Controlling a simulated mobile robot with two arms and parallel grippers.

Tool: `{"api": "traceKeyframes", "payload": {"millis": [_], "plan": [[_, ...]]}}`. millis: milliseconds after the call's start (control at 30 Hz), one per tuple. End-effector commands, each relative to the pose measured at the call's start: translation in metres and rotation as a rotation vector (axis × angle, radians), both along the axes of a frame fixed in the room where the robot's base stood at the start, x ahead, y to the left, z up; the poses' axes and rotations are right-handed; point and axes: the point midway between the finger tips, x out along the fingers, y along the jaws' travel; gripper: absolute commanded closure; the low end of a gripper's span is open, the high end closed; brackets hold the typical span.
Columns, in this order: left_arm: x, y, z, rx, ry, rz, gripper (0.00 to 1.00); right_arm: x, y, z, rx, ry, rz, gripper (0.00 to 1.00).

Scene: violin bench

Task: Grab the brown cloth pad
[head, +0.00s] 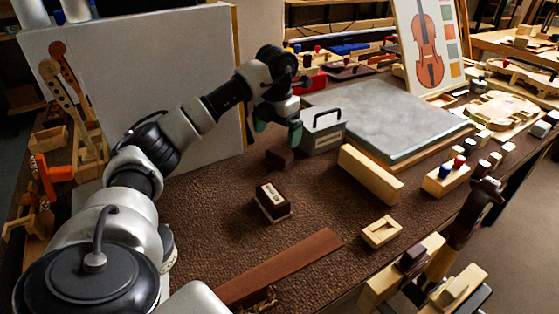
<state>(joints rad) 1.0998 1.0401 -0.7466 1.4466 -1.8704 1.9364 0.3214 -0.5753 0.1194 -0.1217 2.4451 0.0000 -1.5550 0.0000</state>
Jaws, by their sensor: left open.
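A small dark brown block-like piece (280,157) lies on the brown textured bench top, just below my left gripper in the head view. It may be the brown cloth pad; its material is too small to tell. Another small dark brown piece (412,257) sits on a pale wooden block at the lower right. My left gripper (278,127) is open, its fingertips apart and pointing down, with nothing seen between them. It is above the bench, beside the grey box with a handle. My right gripper is not in view.
A grey handled box (322,131) stands right of the gripper, before a grey slab (385,115). A long pale wood block (370,174), a small dark box (272,200) and a reddish-brown strip (280,268) lie nearer. A pale panel (130,85) stands behind my arm.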

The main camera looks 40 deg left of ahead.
Motion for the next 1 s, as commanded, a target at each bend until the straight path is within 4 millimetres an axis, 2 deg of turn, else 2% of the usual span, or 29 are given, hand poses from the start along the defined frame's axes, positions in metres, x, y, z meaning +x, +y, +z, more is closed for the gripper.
{"api": "traceKeyframes", "payload": {"millis": [33, 200, 267, 533, 633, 800, 833, 1000], "plan": [[0.000, 0.000, -0.008, 0.001, 0.002, 0.000, 0.00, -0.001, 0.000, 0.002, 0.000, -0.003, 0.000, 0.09], [0.001, 0.000, -0.016, 0.000, -0.001, 0.000, 0.00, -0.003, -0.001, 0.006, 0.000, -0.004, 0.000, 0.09], [0.001, -0.001, -0.021, 0.000, 0.000, -0.001, 0.00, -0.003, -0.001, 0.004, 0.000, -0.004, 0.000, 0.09], [0.005, -0.004, -0.060, 0.001, 0.002, -0.001, 0.00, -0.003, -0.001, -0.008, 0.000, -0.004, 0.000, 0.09], [0.005, -0.003, -0.066, 0.001, 0.000, -0.001, 0.00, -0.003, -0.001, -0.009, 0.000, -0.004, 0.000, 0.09], [0.006, -0.003, -0.065, 0.001, -0.001, -0.001, 0.00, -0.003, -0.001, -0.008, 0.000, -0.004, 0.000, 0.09], [0.006, -0.003, -0.065, 0.001, -0.001, -0.001, 0.02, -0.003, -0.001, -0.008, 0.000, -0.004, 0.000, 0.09], [0.006, -0.003, -0.065, 0.000, -0.001, -0.001, 0.28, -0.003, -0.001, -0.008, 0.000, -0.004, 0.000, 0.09]]}}
